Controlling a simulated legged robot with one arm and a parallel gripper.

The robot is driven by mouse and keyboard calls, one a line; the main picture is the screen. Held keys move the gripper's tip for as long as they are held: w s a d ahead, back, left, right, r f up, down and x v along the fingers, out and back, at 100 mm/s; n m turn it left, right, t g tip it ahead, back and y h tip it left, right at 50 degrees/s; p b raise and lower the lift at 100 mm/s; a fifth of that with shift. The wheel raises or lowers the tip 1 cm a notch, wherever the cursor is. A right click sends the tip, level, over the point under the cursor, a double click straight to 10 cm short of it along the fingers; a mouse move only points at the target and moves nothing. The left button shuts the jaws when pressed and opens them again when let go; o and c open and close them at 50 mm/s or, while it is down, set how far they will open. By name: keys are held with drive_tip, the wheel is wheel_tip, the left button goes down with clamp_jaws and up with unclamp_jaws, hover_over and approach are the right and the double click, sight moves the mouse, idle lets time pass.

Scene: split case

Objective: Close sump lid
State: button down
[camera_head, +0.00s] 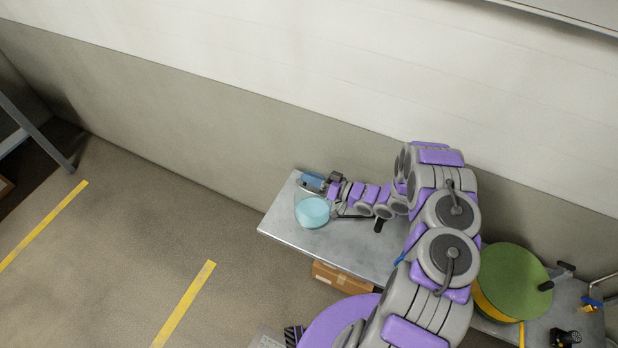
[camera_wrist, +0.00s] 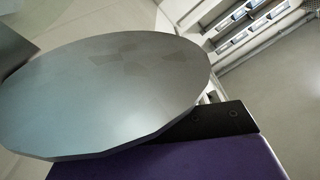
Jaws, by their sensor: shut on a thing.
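A clear round container (camera_head: 312,210) with pale cyan inside stands near the left end of the metal table (camera_head: 285,232). A small blue piece (camera_head: 312,181), which looks like part of the sump lid, sits at its back rim. My gripper (camera_head: 329,184) is at the back right of the container, against the blue piece, and is shut on it. The fingertips are too small to see clearly. In the wrist view, a large smooth grey oval surface (camera_wrist: 105,95) fills the left and middle; I cannot tell what it is. My purple arm part covers the bottom of that view.
A green disc (camera_head: 510,282) on a yellow base stands at the table's right, with a black handle beside it. A cardboard box (camera_head: 340,278) lies under the table edge. The wall runs close behind the table. Open floor with yellow stripes lies to the left.

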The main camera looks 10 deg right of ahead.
drive_tip(key=shift+s+d+f, duration=0.1)
drive_tip(key=shift+s+f, duration=0.1)
drive_tip(key=shift+f, duration=0.2)
drive_tip(key=c, duration=1.5)
unclamp_jaws()
drive_tip(key=o, duration=0.3)
drive_tip(key=shift+d, duration=0.25)
drive_tip(key=shift+o, duration=0.2)
drive_tip(key=shift+a+r, duration=0.3)
drive_tip(key=shift+r, duration=0.2)
wheel_tip(320, 180, up, 3)
drive_tip(key=shift+d+f+p, duration=0.1)
drive_tip(key=shift+d+p, duration=0.05)
drive_tip(key=shift+p, duration=0.4)
drive_tip(key=s+r+p, duration=0.1)
drive_tip(key=s, duration=1.5)
drive_tip(key=shift+d, duration=0.45)
